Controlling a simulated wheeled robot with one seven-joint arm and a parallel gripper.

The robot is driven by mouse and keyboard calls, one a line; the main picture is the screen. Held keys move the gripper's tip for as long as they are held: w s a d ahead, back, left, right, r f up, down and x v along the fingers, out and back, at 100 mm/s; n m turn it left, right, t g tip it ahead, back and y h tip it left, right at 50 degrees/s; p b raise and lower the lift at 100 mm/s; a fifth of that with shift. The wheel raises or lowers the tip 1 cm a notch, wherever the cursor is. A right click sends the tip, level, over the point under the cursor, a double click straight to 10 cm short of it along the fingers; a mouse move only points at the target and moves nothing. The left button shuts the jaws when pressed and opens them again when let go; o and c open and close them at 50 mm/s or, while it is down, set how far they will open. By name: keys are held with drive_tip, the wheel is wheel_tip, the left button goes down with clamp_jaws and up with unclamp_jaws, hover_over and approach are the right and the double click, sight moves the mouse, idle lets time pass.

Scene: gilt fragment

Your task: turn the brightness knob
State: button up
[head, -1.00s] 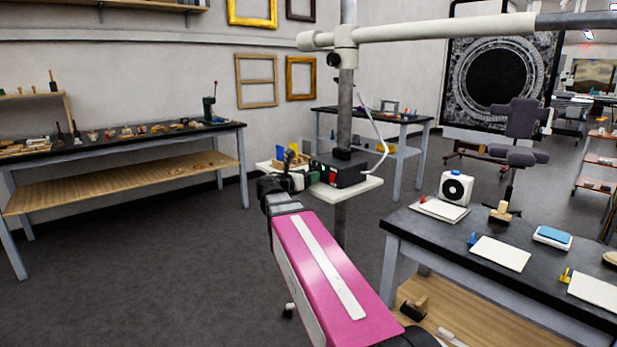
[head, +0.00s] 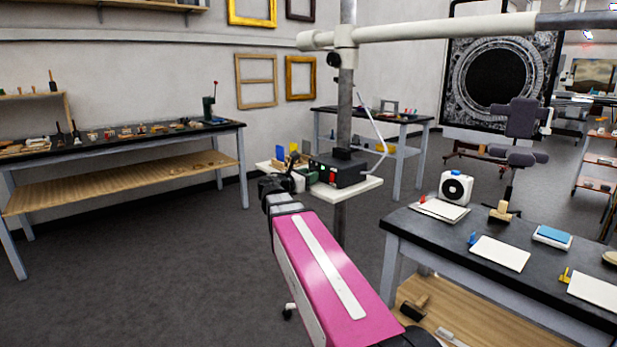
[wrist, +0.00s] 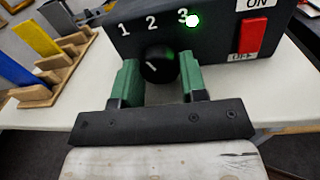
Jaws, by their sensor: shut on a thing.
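The brightness knob (wrist: 158,66) is a round black dial with a short white pointer line on the front of a black control box (wrist: 220,45). The numbers 1, 2 and 3 are above it. The pointer slants to the upper left, roughly towards 1. My gripper (wrist: 159,76) has its green fingers on the left and right sides of the knob and is shut on it. A green light (wrist: 193,20) glows beside the 3. In the head view the box (head: 345,170) sits on a small white shelf; my gripper (head: 297,182) is at its left, partly hidden, and the knob cannot be made out.
A red ON/OFF switch (wrist: 253,38) is right of the knob. A wooden rack (wrist: 62,70) with yellow and blue pieces stands left of the box. The white shelf (head: 350,190) hangs on a grey post (head: 346,110). A dark-topped workbench (head: 405,222) is at right.

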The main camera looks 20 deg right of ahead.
drive_tip(key=shift+m, duration=0.4)
drive_tip(key=o, duration=0.9)
drive_tip(key=v, duration=1)
drive_tip(key=shift+s+a, duration=0.2)
drive_tip(key=shift+a, duration=0.15)
